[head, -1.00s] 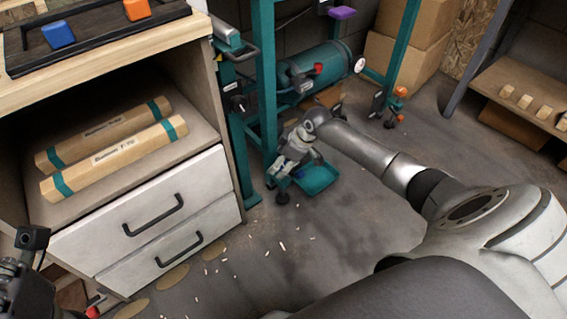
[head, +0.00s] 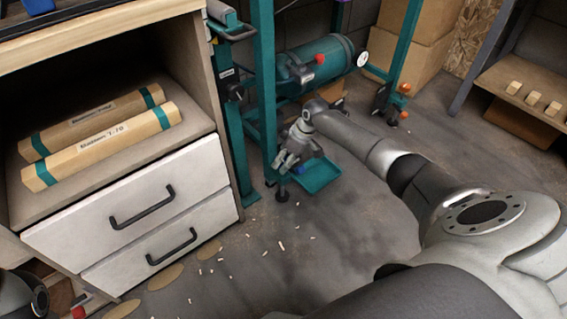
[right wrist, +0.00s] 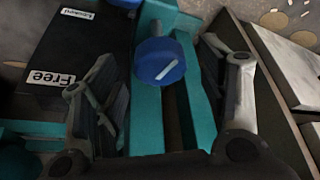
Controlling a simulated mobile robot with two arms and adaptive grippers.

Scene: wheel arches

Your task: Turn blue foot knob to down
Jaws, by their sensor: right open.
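The blue knob (right wrist: 164,62) shows in the right wrist view on a teal frame post (right wrist: 150,115), with a white mark slanting across its face. My right gripper (head: 284,161) is low at the foot of the teal frame in the head view. In the right wrist view its two fingers are spread, one on each side and nearer the camera than the knob, with a gap on both sides. A black plate (right wrist: 92,42) beside the knob carries a label reading "Free" and a second, upside-down label. The knob cannot be made out in the head view.
A teal tray (head: 318,176) sits right of the gripper. A wooden cabinet with white drawers (head: 150,212) stands left. A teal tank (head: 325,58) is behind. Small pale bits lie on the floor (head: 340,235), which is otherwise open.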

